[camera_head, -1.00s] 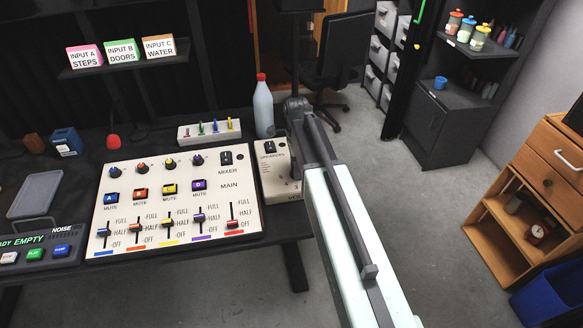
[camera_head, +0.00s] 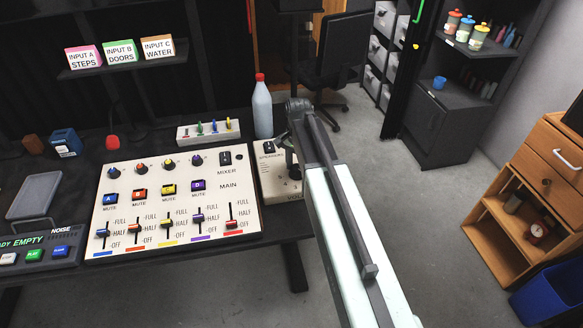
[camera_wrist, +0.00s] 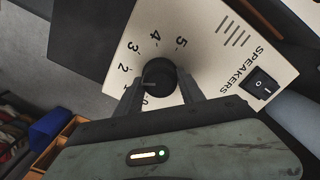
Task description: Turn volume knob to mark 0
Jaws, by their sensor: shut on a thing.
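The volume knob (camera_wrist: 158,72) is a round black knob on the cream speaker panel (camera_wrist: 205,45). Marks 0 to 5 are printed around it in the wrist view. My gripper (camera_wrist: 160,84) has one finger on each side of the knob and is shut on it. A faint line on the knob seems to lie toward the low marks, but I cannot tell exactly which one. In the head view the speaker box (camera_head: 268,178) stands right of the mixer, and my arm hides much of its right side.
The mixer panel (camera_head: 150,235) with knobs, buttons and sliders lies left of the speaker box. A bottle (camera_head: 263,110) with a red cap stands behind the box. A speakers switch (camera_wrist: 262,86) sits on the same panel. Open floor lies to the right.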

